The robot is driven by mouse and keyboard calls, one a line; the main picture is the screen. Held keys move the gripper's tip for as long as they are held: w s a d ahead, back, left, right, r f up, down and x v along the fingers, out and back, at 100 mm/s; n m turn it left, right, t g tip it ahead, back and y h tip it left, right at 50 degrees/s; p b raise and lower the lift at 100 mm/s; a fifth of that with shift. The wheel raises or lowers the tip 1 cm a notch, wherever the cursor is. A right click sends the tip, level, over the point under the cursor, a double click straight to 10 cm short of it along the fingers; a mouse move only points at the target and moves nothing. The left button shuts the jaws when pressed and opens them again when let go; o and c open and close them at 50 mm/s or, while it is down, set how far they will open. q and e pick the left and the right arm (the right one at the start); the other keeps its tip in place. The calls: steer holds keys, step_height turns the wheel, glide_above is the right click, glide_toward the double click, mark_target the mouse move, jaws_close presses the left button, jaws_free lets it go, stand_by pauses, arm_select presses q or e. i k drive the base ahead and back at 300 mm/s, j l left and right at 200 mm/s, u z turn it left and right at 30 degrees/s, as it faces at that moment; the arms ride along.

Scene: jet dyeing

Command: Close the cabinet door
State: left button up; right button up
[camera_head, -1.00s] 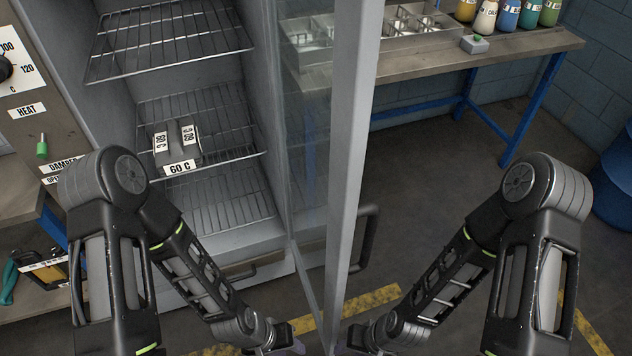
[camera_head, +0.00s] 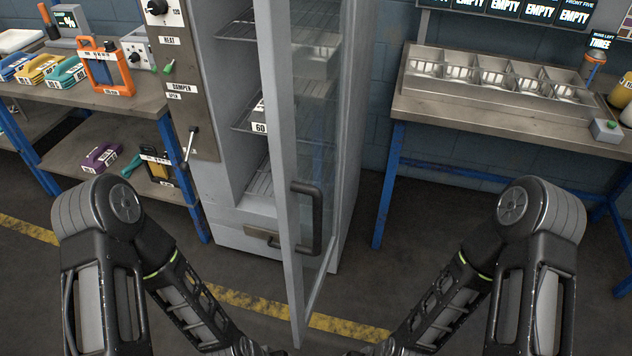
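The grey cabinet (camera_head: 232,170) stands in the middle, with wire shelves inside. Its glass-paned door (camera_head: 280,150) stands open toward me, and its free edge runs down close to the bottom of the view. A black bar handle (camera_head: 318,218) is on the door frame. The cabinet interior shows through the gap left of the door and through the glass. My left and right arms reach in from the bottom corners. Their wrists are cut off at the bottom edge near the door's lower corner, so both grippers are out of view. I see no contact with the door.
A control panel with a damper lever (camera_head: 188,145) is left of the opening. A block labelled 60 (camera_head: 259,125) sits on a shelf inside. A left bench (camera_head: 130,105) holds coloured items; a right bench (camera_head: 440,125) holds a metal tray. Floor before the cabinet is clear.

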mark_target(315, 225)
steer(key=k+l+u, duration=0.1)
steer(key=k+l, duration=0.3)
steer(key=l, duration=0.15)
steer(key=k+l+u, duration=0.1)
steer(key=k+l, duration=0.3)
steer(key=l, duration=0.1)
